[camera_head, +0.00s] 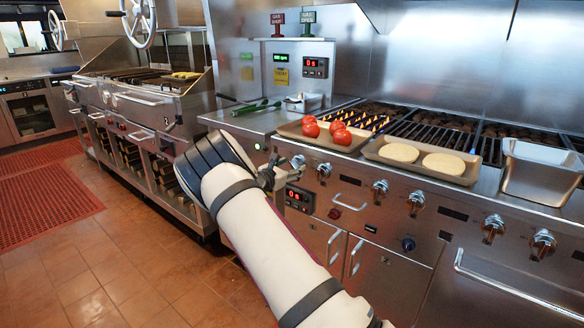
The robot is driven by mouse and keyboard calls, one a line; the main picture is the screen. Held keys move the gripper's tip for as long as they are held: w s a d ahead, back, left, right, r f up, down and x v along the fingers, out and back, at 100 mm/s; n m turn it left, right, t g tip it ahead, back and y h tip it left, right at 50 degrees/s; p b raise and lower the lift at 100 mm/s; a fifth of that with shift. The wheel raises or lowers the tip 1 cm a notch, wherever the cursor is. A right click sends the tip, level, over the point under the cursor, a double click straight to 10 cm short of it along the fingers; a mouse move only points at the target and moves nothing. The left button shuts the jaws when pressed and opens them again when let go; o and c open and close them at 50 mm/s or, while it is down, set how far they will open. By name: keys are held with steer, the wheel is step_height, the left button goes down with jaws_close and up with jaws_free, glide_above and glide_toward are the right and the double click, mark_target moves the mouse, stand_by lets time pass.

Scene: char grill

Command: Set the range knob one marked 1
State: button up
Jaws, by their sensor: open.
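The range front carries a row of metal knobs. Farther right are a knob (380,188), another knob (415,203), and two more at the right end, one (493,228) and the other (542,243). Any number marks are too small to read, so I cannot tell which is knob one. My gripper (269,174) is open and empty in front of the panel's left end. Whether it touches anything is unclear, and my wrist hides part of the panel.
A tray of tomatoes (303,131) and a tray with two pale patties (369,152) sit on the range's front edge. A metal pan (540,191) stands at right. A red digital display (299,198) is below my gripper. A long handle (515,288) juts out at lower right.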

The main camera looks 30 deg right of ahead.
steer(key=v, duration=1.1)
steer(key=shift+a, duration=0.15)
steer(key=shift+s, duration=0.1)
steer(key=s+r+m+g+y, duration=0.25)
steer(key=s+r+m, duration=0.2)
steer(key=s, duration=0.35)
steer(key=s+r+m+g+y, duration=0.1)
steer(key=s+r+m+g, duration=0.3)
steer(key=s, duration=0.5)
steer(key=s+r+m+g+y, duration=0.1)
steer(key=s+r+m+y, duration=0.1)
steer(key=s+m, duration=0.45)
steer(key=s+a+m+y, duration=0.25)
steer(key=s+a, duration=0.35)
steer(key=s, duration=0.4)
steer(key=s+a+m+t+y, duration=0.15)
steer(key=s+a+y, duration=0.25)
steer(key=s+a, duration=0.5)
steer(key=s+a+m+y, duration=0.2)
steer(key=s+a+y, duration=0.15)
steer(key=s, duration=0.85)
step_height(320, 180, up, 20)
steer(key=t+p, duration=0.3)
steer(key=p, duration=1.5)
steer(key=shift+a+r, duration=0.2)
steer(key=shift+a, duration=0.2)
